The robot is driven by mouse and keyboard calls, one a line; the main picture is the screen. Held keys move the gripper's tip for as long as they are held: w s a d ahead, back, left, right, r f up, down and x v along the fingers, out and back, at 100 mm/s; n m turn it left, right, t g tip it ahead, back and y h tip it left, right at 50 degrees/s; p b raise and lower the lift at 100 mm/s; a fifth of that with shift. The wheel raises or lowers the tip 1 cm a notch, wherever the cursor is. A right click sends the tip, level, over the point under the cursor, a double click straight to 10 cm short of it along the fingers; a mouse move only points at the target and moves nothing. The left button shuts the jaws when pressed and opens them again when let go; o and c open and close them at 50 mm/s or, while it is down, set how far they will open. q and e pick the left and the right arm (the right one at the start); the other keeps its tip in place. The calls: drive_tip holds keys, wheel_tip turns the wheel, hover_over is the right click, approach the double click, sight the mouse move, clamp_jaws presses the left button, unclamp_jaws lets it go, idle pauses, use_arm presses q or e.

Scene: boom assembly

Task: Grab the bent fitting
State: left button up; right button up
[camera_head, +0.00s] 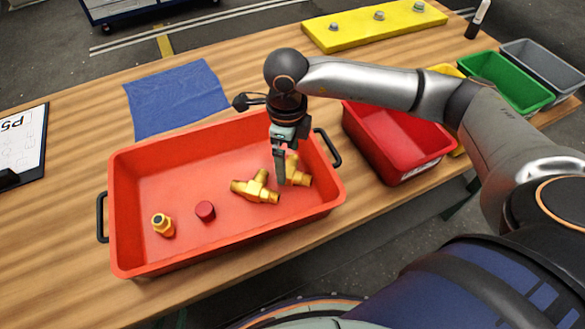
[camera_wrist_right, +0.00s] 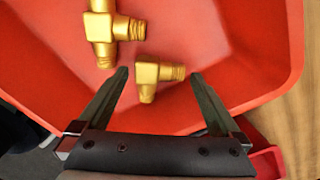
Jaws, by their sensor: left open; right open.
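The bent fitting (camera_head: 300,178) is a brass elbow lying in the right part of the orange tray (camera_head: 130,200). In the right wrist view the bent fitting (camera_wrist_right: 155,74) lies between the two open fingertips, with a gap on each side. My right gripper (camera_head: 281,180) points down into the tray and partly hides the fitting in the head view. It is open and empty; I cannot tell the exact height of its fingertips above the tray floor. My left gripper is not in view.
A brass tee (camera_head: 255,187) lies just left of the bent fitting. A brass fitting (camera_head: 163,225) and a red cap (camera_head: 205,211) lie further left in the tray. A red bin (camera_head: 400,150) stands right of the tray. A blue cloth (camera_head: 175,95) lies behind it.

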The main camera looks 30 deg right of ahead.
drive_tip(key=shift+f, duration=1.1)
drive_tip(key=shift+r, duration=0.1)
drive_tip(key=c, duration=1.3)
